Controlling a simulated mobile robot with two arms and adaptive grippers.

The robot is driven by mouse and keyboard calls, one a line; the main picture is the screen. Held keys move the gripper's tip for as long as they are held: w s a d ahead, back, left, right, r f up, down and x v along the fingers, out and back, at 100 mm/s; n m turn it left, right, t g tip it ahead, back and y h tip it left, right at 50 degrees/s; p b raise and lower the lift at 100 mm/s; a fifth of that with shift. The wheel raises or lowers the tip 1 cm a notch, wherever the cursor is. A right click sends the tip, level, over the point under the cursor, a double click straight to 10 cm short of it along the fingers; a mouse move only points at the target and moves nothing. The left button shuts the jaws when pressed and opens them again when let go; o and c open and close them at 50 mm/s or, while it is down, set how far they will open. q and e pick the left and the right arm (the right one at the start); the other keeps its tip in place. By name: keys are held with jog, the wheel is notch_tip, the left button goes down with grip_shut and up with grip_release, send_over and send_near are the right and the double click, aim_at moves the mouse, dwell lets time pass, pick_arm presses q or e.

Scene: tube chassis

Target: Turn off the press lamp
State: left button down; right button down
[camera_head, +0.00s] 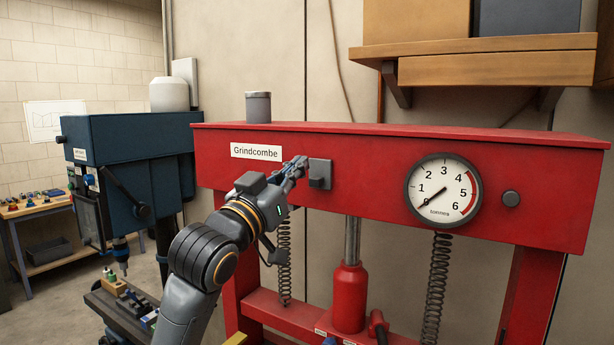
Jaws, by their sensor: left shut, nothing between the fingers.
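A red press frame (380,152) labelled "Grindcombe" fills the middle and right of the head view. A grey switch plate (322,166) with a protruding dark switch (318,183) is on its top beam, left of the gauge. My left gripper (300,163) is shut and empty, its tips right at the left edge of the switch plate. I cannot tell whether the tips touch it. No lamp is clearly seen, nor whether one is lit. My right gripper is not in view.
A round gauge (443,190) and a dark round knob (510,198) are on the beam to the right. A red bottle jack (348,298) and springs hang or stand below. A blue drill press (130,150) stands left. A wooden shelf (490,52) juts out above right.

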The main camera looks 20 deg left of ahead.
pick_arm(q)
jog(key=b+v, duration=0.2)
jog(key=v, duration=0.3)
jog(key=shift+a+f, duration=0.15)
jog(key=shift+w, duration=0.1)
